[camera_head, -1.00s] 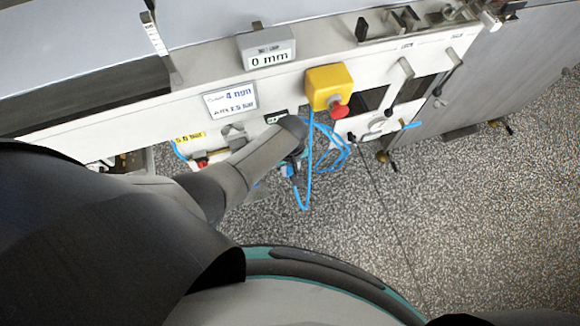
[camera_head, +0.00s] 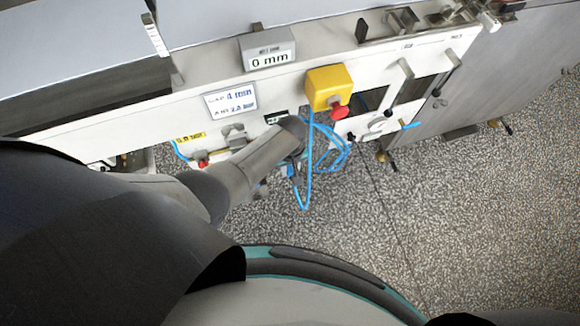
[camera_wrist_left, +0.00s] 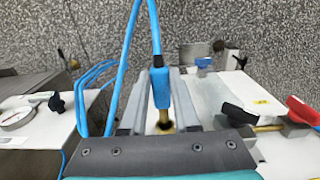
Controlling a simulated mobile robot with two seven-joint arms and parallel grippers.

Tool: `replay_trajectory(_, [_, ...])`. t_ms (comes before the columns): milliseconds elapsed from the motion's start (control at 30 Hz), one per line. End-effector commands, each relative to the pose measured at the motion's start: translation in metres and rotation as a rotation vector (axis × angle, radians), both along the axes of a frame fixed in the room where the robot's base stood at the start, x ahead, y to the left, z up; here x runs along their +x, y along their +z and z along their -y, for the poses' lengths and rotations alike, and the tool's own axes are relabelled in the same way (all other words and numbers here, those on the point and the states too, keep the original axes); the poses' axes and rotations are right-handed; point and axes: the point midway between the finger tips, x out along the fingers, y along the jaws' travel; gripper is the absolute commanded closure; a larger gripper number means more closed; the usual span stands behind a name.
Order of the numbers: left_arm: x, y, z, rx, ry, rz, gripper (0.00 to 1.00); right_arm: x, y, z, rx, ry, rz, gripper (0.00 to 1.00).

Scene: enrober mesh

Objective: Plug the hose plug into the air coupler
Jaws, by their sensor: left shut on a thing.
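My left gripper (camera_wrist_left: 164,100) is shut on the hose plug (camera_wrist_left: 160,88), a blue sleeve with a brass end between the two grey fingers. The blue hose (camera_wrist_left: 155,25) runs from the plug toward the top of the left wrist view. A dark round spot shows at the brass end; I cannot tell whether it is the plug's end or the coupler's mouth. In the head view the left gripper (camera_head: 293,165) is mostly hidden behind my forearm, below the machine's front panel. I cannot make out the air coupler for certain. My right gripper is not in view.
A yellow box with a red button (camera_head: 328,90) sticks out from the panel (camera_head: 190,105) near my wrist. Loops of blue hose (camera_head: 335,150) hang beside the gripper. Valves with black (camera_wrist_left: 240,115) and red (camera_wrist_left: 302,110) handles stand close by. Speckled floor lies below.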

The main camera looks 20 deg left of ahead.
Motion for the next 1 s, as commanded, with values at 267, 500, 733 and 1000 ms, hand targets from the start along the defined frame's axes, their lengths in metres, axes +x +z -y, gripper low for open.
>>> replay_trajectory(267, [0.001, 0.001, 0.000, 0.000, 0.000, 0.001, 1.00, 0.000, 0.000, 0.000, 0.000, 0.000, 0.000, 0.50])
replay_trajectory(500, [0.004, 0.000, -0.002, 0.001, 0.000, 0.001, 1.00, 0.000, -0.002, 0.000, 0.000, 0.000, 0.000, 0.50])
replay_trajectory(733, [0.009, 0.000, -0.006, 0.001, 0.002, 0.001, 1.00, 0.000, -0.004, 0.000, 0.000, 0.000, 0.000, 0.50])
replay_trajectory(1000, [0.014, 0.000, -0.010, 0.000, 0.001, 0.000, 1.00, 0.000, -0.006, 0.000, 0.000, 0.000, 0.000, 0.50])
